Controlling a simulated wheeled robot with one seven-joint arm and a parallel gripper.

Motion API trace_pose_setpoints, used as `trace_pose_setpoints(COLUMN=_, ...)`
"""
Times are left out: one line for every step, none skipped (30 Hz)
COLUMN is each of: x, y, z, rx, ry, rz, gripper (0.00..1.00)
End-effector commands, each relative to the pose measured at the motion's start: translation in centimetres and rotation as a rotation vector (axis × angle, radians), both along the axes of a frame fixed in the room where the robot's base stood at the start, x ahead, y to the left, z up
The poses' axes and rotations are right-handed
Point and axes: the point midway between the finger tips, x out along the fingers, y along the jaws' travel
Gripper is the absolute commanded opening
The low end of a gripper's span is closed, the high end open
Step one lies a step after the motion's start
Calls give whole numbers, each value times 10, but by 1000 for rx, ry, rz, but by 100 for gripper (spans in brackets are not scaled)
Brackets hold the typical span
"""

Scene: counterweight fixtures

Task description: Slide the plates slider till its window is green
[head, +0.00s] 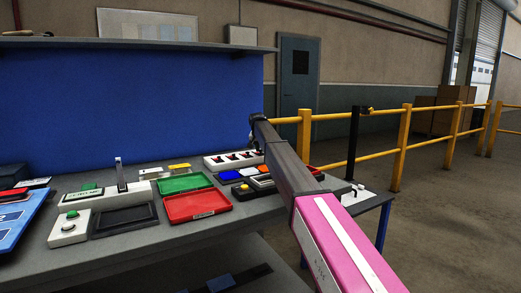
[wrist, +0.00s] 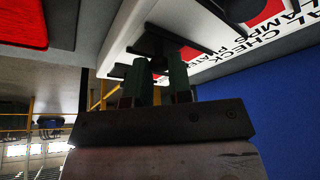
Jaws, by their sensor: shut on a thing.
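A white slider fixture (head: 213,163) with several red windows and black sliders stands at the back right of the bench in the head view. It fills the top of the wrist view, with printed words that include CHECK, LAMPS and PLATE. My gripper (wrist: 157,70) has its two green fingers shut on a black slider knob (wrist: 155,45) under the fixture's white edge. A red window (wrist: 190,52) shows beside the knob, and another red patch (wrist: 262,14) lies farther right. I cannot read for sure which label belongs to the held knob. In the head view my arm hides the gripper.
On the bench are a green tray (head: 185,183), a red tray (head: 197,205), a dark tray (head: 125,220) and a white button box (head: 69,229). A blue back panel (head: 130,110) stands behind. A yellow railing (head: 430,120) runs beyond the bench on the right.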

Motion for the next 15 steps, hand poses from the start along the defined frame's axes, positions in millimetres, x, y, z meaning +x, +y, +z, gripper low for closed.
trace_pose_setpoints(x=7, y=4, z=1, rx=0, ry=0, rz=1, gripper=0)
trace_pose_setpoints(x=11, y=7, z=1, rx=0, ry=0, rz=1, gripper=0)
trace_pose_setpoints(x=18, y=11, z=1, rx=0, ry=0, rz=1, gripper=0)
trace_pose_setpoints(x=22, y=14, z=1, rx=0, ry=0, rz=1, gripper=0)
trace_pose_setpoints(x=27, y=17, z=1, rx=0, ry=0, rz=1, gripper=0)
trace_pose_setpoints(x=33, y=21, z=1, rx=0, ry=0, rz=1, gripper=0)
trace_pose_setpoints(x=36, y=23, z=1, rx=0, ry=0, rz=0, gripper=0)
trace_pose_setpoints(x=38, y=24, z=1, rx=0, ry=0, rz=0, gripper=0)
trace_pose_setpoints(x=39, y=26, z=1, rx=0, ry=0, rz=0, gripper=0)
trace_pose_setpoints(x=40, y=26, z=0, rx=0, ry=0, rz=0, gripper=0)
trace_pose_setpoints(x=39, y=26, z=0, rx=0, ry=-1, rz=0, gripper=0)
trace_pose_setpoints(x=39, y=26, z=0, rx=1, ry=-1, rz=-1, gripper=0)
trace_pose_setpoints(x=39, y=26, z=0, rx=1, ry=-2, rz=-1, gripper=0)
trace_pose_setpoints(x=39, y=26, z=0, rx=1, ry=-2, rz=1, gripper=0)
trace_pose_setpoints(x=39, y=26, z=0, rx=1, ry=-3, rz=1, gripper=0)
